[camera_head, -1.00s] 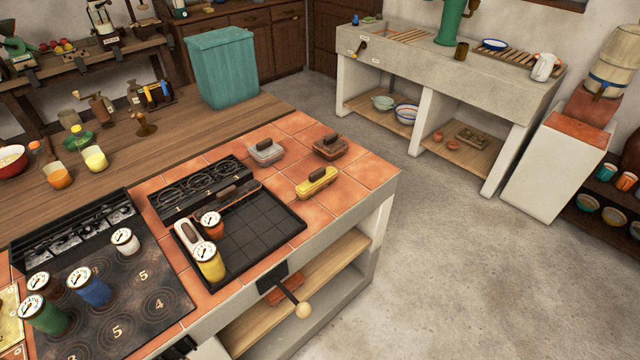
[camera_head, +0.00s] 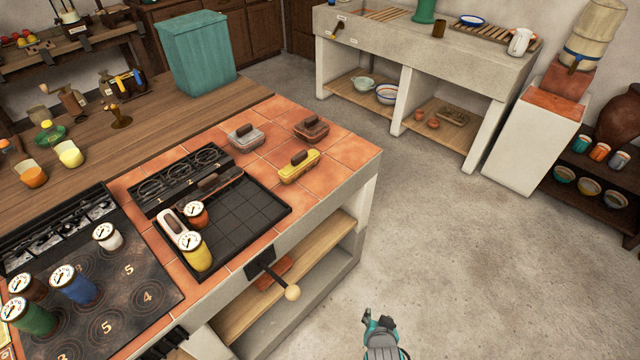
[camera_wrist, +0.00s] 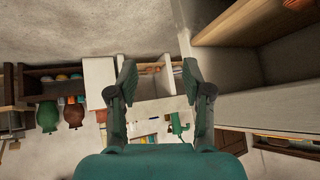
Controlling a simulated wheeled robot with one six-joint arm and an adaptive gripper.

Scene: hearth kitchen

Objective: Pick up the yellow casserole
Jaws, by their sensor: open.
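The yellow casserole (camera_head: 299,166) is a small oblong dish with a brown handle on its lid. It sits on the orange tiles near the right end of the counter in the head view. My gripper (camera_head: 381,318) shows at the bottom of the head view, over the floor and well apart from the casserole. In the wrist view my gripper (camera_wrist: 160,85) has its two fingers wide apart with nothing between them. The casserole does not show in the wrist view.
A grey casserole (camera_head: 246,137) and a brown casserole (camera_head: 311,128) stand behind the yellow one. A black grill tray (camera_head: 240,215) with canisters lies to its left. A round-knobbed lever (camera_head: 291,292) sticks out from the counter front. The floor (camera_head: 440,240) to the right is clear.

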